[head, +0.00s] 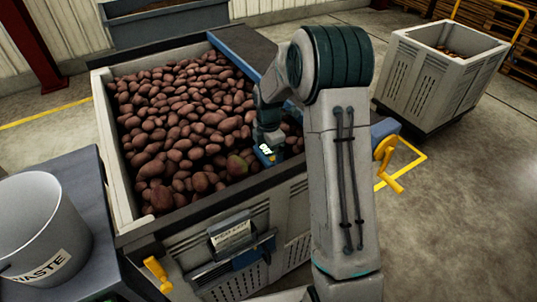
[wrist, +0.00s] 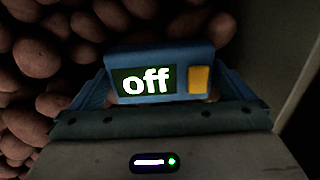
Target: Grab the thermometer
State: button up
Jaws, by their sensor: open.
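The thermometer is a blue block with a dark display reading "off" and a yellow button; it fills the middle of the wrist view (wrist: 188,56). It sits among the potatoes near the right wall of the crate, and in the head view a small blue part with white lettering (head: 265,152) shows under my gripper. My gripper (wrist: 163,92) is open, with one blue finger at each side of the thermometer. Whether the fingers touch it I cannot tell. The thermometer's lower part is hidden.
Red potatoes (head: 180,120) fill the big crate (head: 103,100). A waste bucket (head: 40,225) stands on a table at the left. Another crate (head: 425,85) stands at the back right. The crate's wall runs close on the right in the wrist view.

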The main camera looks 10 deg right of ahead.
jog(key=c, duration=0.7)
jog(key=shift+r, duration=0.15)
